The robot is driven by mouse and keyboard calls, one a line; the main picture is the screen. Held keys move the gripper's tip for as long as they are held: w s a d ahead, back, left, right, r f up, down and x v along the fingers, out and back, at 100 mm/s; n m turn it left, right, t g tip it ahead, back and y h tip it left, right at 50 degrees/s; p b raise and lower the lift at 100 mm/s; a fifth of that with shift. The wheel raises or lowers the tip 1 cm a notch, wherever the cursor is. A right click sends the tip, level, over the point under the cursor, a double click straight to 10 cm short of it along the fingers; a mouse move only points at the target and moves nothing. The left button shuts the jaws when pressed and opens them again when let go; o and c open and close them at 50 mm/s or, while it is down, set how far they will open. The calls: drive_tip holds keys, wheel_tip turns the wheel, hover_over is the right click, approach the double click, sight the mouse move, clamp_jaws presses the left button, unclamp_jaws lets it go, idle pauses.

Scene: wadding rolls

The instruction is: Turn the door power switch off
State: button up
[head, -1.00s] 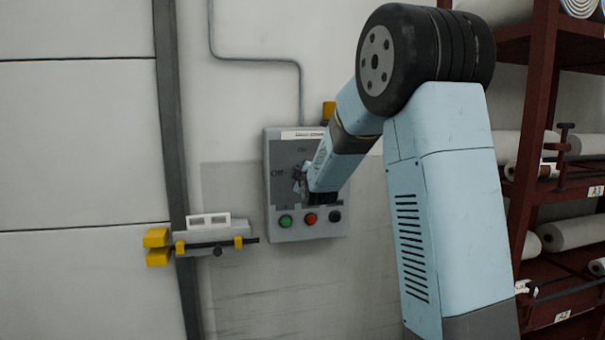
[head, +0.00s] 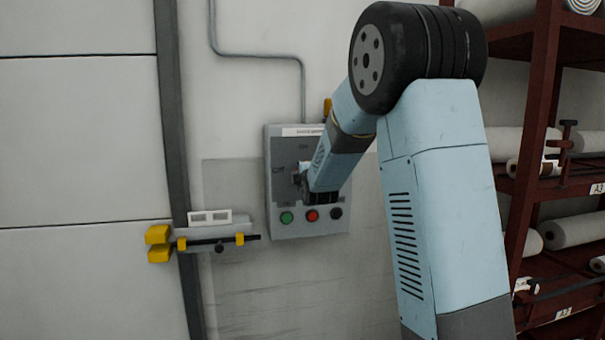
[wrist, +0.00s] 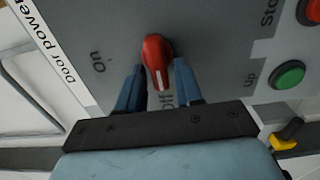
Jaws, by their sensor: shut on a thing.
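The door power switch is a red knob (wrist: 157,55) on a grey control box (head: 282,222) on the wall. In the wrist view its white pointer line is aimed at the "Off" mark, which is partly hidden between my fingers. The "On" mark lies to the left of the knob there. My gripper (wrist: 160,68) is shut on the knob, with one blue finger on each side. In the head view my gripper (head: 299,180) is at the box front and my wrist hides the knob.
Below the knob, the box has a green button (head: 286,217), a red button (head: 312,215) and a black button (head: 336,213). A yellow-ended latch (head: 215,240) is to the left by the door (head: 80,130). A red-brown rack (head: 530,150) with rolls stands right.

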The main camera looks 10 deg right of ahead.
drive_tip(key=shift+a+f, duration=0.2)
drive_tip(key=shift+f, duration=0.1)
drive_tip(key=o, duration=0.7)
drive_tip(key=shift+o, duration=0.2)
drive_tip(key=shift+r, duration=0.1)
drive_tip(key=shift+s+d, duration=0.1)
drive_tip(key=shift+s, duration=0.05)
drive_tip(key=s, duration=1.3)
drive_tip(key=shift+s, duration=0.3)
